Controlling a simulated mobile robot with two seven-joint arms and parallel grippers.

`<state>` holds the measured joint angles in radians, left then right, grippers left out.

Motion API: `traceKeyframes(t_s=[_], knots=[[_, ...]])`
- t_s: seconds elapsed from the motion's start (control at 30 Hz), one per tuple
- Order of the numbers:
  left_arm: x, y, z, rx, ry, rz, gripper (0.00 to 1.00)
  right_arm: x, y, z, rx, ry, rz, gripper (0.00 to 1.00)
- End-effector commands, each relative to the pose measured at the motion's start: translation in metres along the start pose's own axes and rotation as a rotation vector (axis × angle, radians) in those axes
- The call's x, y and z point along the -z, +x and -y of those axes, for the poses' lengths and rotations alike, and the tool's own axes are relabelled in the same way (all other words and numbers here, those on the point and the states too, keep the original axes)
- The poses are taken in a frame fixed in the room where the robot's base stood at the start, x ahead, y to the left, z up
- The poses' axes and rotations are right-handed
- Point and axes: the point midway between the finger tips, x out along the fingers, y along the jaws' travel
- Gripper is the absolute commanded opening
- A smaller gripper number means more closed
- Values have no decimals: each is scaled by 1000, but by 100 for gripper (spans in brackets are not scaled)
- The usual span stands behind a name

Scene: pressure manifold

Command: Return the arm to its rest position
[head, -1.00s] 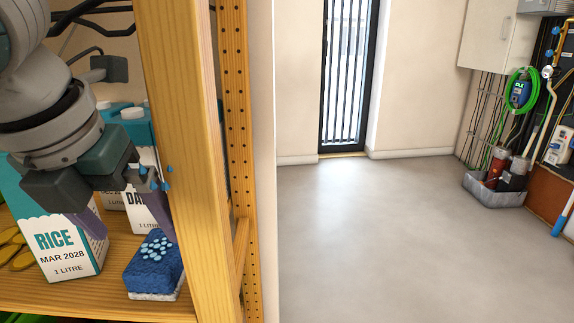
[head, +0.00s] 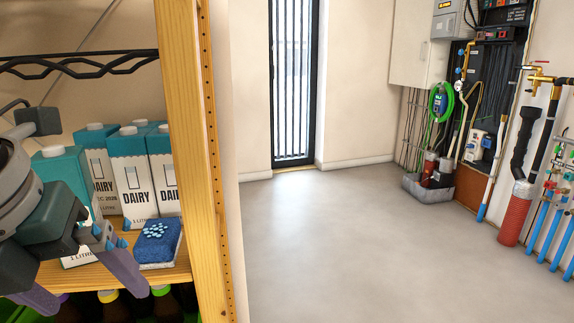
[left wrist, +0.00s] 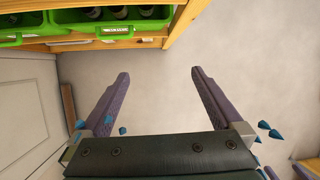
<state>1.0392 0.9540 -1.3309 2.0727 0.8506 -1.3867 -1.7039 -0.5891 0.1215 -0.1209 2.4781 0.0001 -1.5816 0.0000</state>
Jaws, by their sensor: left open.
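My left gripper (head: 95,290) is at the lower left of the head view, in front of the wooden shelf. Its two purple fingers are spread apart with nothing between them. In the left wrist view the open fingers (left wrist: 160,75) point toward bare floor, with the shelf's edge beyond them. The arm hides part of a teal-topped carton (head: 62,168) in the head view.
Dairy cartons (head: 133,185) and a blue sponge (head: 158,241) stand on the shelf, beside a wooden post (head: 197,150). Green crates (left wrist: 110,14) holding bottles are on a shelf. Open floor (head: 340,240) lies to the right; pipework (head: 520,150) lines the right wall.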

Motion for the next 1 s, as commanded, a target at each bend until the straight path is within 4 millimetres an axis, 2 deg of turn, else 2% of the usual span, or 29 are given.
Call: traceKeyframes(t_s=[0.03,0.23,0.37,0.47,0.53,0.6,0.67,0.77,0.9,1.0], knots=[[4,-9,10,22,-27,-10,100,5,-12,-1,-1,0,-5,100],[24,-30,48,113,-200,-43,100,18,-38,-2,-3,0,-17,100],[39,-54,77,189,-382,-84,100,24,-62,-3,-3,0,-16,100],[50,-83,100,249,-608,-140,100,32,-87,-4,-3,1,-15,100],[56,-106,112,284,-829,-191,100,38,-108,-5,-2,1,-15,100],[59,-128,117,295,-1083,-239,100,44,-128,-5,-2,1,-14,100],[61,-144,114,286,-1311,-273,100,49,-144,-6,-2,1,-14,100],[63,-161,97,234,-1669,-296,100,55,-166,-6,-2,2,-13,100],[72,-175,61,127,-2072,-267,100,62,-188,-7,-1,2,-12,100],[81,-185,33,43,-2312,-212,100,66,-202,-8,-1,2,-12,100]])
